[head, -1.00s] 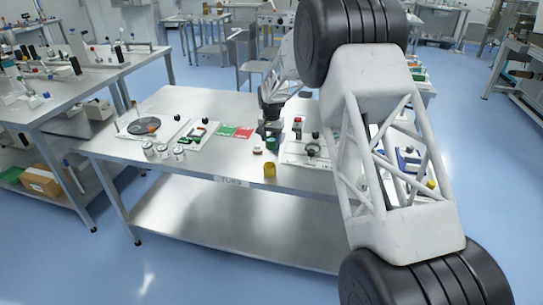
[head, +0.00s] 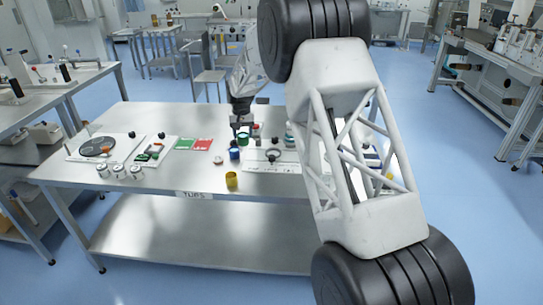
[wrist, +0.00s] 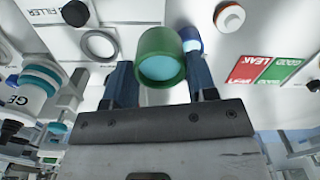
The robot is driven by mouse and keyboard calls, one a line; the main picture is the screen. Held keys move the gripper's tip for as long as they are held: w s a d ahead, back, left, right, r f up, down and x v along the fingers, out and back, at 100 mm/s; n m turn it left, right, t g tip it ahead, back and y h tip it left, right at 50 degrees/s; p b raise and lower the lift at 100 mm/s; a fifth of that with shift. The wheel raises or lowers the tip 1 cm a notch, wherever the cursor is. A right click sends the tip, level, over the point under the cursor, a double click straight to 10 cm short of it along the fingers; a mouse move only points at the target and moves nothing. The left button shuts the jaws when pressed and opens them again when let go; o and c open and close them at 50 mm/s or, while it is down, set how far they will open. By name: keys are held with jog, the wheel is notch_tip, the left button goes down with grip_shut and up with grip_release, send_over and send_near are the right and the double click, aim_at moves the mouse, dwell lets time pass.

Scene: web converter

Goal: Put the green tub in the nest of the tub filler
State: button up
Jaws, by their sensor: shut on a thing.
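My gripper (wrist: 160,85) is shut on the green tub (wrist: 160,57), with one blue finger on each side. The tub's open round mouth faces the wrist camera. In the head view my gripper (head: 241,129) holds the green tub (head: 243,139) above the table. The tub filler (head: 256,166) is a white plate just right of the gripper. Its round ring, which looks like the nest (head: 273,155), is empty. In the wrist view the ring (wrist: 99,45) lies left of the held tub, beside the "FILLER" lettering.
A blue tub (head: 235,154) stands just below the held tub in the head view. A yellow tub (head: 232,180) stands near the table's front edge. A black knob (wrist: 75,13) rises beside the ring. Red (head: 203,145) and green (head: 184,144) cards lie to the left.

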jog(key=w+d+r+n, duration=0.2)
jog(key=d+r+n, duration=0.1)
jog(key=d+r, duration=0.3)
jog(key=w+d+f+n, duration=0.4)
jog(key=d+f+n, duration=0.1)
jog(key=n, duration=0.2)
jog(key=shift+w+d+n, duration=0.25)
jog(key=shift+d+n, duration=0.05)
jog(key=shift+d, duration=0.05)
jog(key=shift+f, duration=3.1)
jog(key=shift+f, duration=0.1)
jog(key=shift+f, duration=1.8)
jog(key=shift+f, duration=0.1)
